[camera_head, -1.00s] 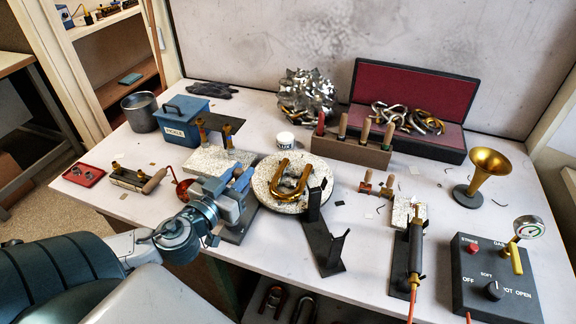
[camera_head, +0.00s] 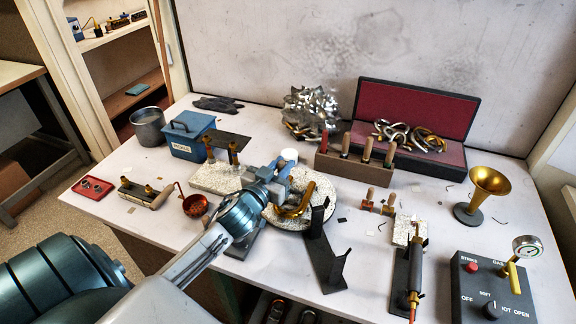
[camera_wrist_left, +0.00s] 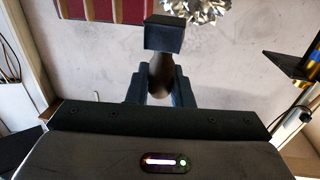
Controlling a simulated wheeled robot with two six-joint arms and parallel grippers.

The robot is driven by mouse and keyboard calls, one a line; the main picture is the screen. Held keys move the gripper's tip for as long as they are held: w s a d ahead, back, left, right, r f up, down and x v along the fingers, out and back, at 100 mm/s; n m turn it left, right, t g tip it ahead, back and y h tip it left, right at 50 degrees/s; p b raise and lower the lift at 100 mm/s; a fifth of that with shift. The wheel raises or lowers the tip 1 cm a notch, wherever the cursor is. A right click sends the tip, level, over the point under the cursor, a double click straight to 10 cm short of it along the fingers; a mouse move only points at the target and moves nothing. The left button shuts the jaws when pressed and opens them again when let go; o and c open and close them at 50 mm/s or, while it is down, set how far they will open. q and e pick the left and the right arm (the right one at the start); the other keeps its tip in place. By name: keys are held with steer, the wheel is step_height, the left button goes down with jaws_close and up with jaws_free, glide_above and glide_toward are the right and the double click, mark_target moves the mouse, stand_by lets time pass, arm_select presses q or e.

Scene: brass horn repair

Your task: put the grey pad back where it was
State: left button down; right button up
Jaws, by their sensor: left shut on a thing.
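My left gripper (camera_head: 280,176) is above the left side of the speckled round plate (camera_head: 322,188), in front of the U-shaped brass tube (camera_head: 299,205), which it partly hides. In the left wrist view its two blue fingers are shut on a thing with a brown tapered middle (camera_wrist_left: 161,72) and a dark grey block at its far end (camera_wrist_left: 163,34). This looks like the grey pad; it is too small to make out in the head view. My right gripper is not in view.
A copper ladle (camera_head: 195,205) and speckled block (camera_head: 213,178) are to the left.

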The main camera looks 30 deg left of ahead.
arm_select(q)
steer(key=shift+w, duration=0.75)
steer(key=f, duration=0.1)
steer(key=w+f+p, duration=0.1)
steer(key=shift+w+f+p, duration=0.1)
steer(key=shift+f+p, duration=0.2)
steer(key=shift+f, duration=0.1)
steer(key=shift+d+f, duration=0.1)
steer(key=shift+f, duration=0.15)
steer(key=shift+f, duration=0.25)
steer(key=c, duration=1.3)
jaws_free()
steer(key=shift+r, duration=0.1)
